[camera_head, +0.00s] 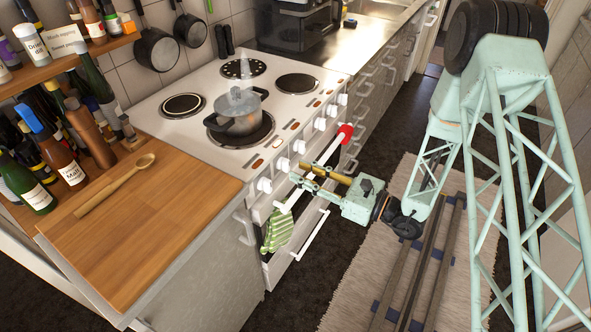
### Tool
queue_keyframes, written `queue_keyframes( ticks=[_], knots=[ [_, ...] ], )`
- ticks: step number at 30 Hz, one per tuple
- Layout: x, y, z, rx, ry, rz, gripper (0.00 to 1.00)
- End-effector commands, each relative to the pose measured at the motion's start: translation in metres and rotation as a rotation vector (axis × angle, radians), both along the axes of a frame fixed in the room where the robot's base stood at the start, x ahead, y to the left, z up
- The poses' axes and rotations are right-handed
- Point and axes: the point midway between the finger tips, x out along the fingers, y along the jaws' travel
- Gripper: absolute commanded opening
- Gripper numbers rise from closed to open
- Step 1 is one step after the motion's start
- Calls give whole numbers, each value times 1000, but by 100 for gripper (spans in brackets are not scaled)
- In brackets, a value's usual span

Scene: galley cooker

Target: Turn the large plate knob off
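The cooker (207,82) has a white top with several round plates, and a row of white knobs runs along its front edge. A lidded metal pot (236,112) stands on the large dark front plate (262,138). Knobs show at the near end (264,184), beside it (282,164) and farther along (320,124). Which knob belongs to the large plate cannot be read. My gripper (298,173) is in front of the panel, close to the nearer knobs, its two fingers apart. Nothing shows between them, and contact with a knob cannot be made out.
A white rail with a red end (346,131) and a green striped cloth (277,230) are below the knobs. A wooden counter (150,225) with a wooden spoon (115,186) and bottles lies left. The rug (350,278) and floor rails are in front.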

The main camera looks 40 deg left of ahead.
Motion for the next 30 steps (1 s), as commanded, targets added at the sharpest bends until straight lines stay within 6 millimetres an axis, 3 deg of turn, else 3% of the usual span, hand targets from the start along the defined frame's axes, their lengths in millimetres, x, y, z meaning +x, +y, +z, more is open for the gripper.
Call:
queue_keyframes(
  ticks=[15, 30],
  knots=[
    [4, -56, 0, 0, 0, -1, 26],
    [4, -75, 0, 0, -1, 1, 26]
  ],
)
